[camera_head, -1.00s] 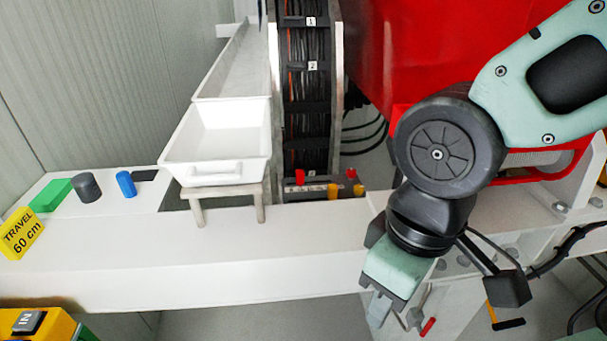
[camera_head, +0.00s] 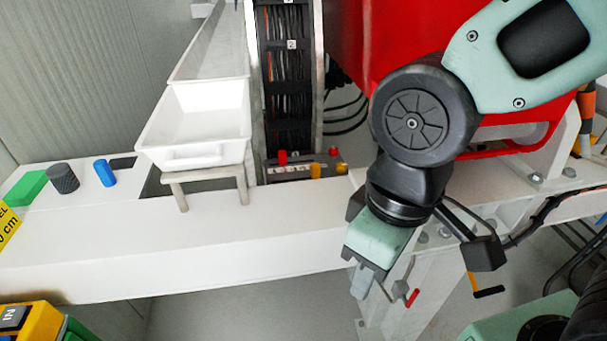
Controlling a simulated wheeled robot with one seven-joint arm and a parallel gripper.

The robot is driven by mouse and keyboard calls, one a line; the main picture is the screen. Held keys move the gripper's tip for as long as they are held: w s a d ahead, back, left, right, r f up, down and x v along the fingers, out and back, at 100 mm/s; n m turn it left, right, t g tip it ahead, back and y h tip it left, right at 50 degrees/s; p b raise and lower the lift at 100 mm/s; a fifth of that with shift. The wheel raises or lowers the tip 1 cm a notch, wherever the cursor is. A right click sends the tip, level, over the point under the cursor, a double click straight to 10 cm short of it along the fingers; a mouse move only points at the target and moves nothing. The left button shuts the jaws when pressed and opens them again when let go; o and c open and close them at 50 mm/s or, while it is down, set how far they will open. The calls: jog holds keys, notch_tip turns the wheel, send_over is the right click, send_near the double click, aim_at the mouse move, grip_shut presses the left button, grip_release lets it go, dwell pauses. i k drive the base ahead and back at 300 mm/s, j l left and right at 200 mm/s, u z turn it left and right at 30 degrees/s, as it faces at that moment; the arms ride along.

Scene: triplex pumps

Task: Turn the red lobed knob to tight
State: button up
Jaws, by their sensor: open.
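A small red knob (camera_head: 282,157) stands on a dark block with labels, beyond the white beam and right of the white tray. It is too small to tell its lobes. A second red piece (camera_head: 412,298), like a short handle, sits low on the frame, just right of my gripper. My gripper (camera_head: 365,284) points down in front of the white beam, its jaws open and apart from the small red knob. Nothing shows between the fingers, though they are small and partly seen edge-on.
A white tray (camera_head: 197,157) on a small stand rises over the white beam (camera_head: 110,254). A green block (camera_head: 26,188), dark knurled cylinder (camera_head: 63,178) and blue cylinder (camera_head: 105,173) sit left. A red housing (camera_head: 390,35) fills the back behind my arm.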

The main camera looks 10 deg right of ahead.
aim_at(333, 150)
jog(key=i+u, duration=0.15)
jog(key=u, duration=0.35)
jog(key=i+l+u, duration=0.1)
jog(key=u, duration=0.4)
jog(key=i+l, duration=0.05)
jog(key=i, duration=0.05)
